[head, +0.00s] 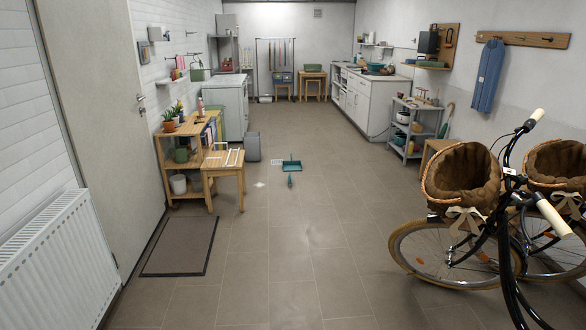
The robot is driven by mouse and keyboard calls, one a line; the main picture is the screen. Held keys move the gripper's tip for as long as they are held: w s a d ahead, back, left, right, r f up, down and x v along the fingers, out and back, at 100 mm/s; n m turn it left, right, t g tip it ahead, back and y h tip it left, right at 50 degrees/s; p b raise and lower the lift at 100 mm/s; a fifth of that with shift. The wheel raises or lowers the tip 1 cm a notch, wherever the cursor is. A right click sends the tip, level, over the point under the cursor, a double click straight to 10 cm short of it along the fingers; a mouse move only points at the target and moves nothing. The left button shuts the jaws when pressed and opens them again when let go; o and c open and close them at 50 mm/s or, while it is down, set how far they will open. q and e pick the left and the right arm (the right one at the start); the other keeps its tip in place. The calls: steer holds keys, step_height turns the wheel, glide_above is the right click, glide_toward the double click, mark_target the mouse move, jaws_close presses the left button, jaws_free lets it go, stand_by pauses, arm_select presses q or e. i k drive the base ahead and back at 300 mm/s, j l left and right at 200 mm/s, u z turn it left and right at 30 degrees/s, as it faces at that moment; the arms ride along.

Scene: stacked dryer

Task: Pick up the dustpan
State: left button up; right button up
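A small teal dustpan (291,164) lies on the tiled floor in the middle of the room, some way ahead in the head view. A small teal thing (290,181), maybe a hand brush, lies just in front of it. A pale grate or sheet (276,162) is on the floor at its left. Neither of my grippers shows in the head view, so whether they are open or shut is hidden.
A bicycle with brown baskets (464,178) stands at the right. A wooden stool (225,172) and shelf are left of the dustpan. A dark mat (182,246) lies near the door. The floor (292,250) between me and the dustpan is clear.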

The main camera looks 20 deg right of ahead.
mark_target(291, 166)
steer(key=i+z, duration=0.35)
steer(key=i, duration=2.1)
steer(key=i+j, duration=0.1)
steer(key=i, duration=1.65)
steer(key=i+l+z, duration=0.1)
steer(key=i+z, duration=0.25)
steer(key=i, duration=0.25)
steer(key=i+z, duration=0.35)
steer(key=i, duration=0.3)
steer(key=i+j+z, duration=0.35)
steer(key=i, duration=0.25)
steer(key=i+l, duration=0.15)
steer(key=i, duration=0.6)
steer(key=i+l, duration=0.15)
steer(key=i, duration=0.6)
steer(key=i+l+z, duration=0.1)
steer(key=i, duration=0.65)
steer(key=i+u, duration=0.75)
steer(key=i, duration=0.15)
steer(key=i+l+u, duration=0.2)
steer(key=i+u, duration=0.15)
steer(key=i+l+u, duration=0.35)
steer(key=i+j, duration=0.05)
steer(key=i, duration=0.1)
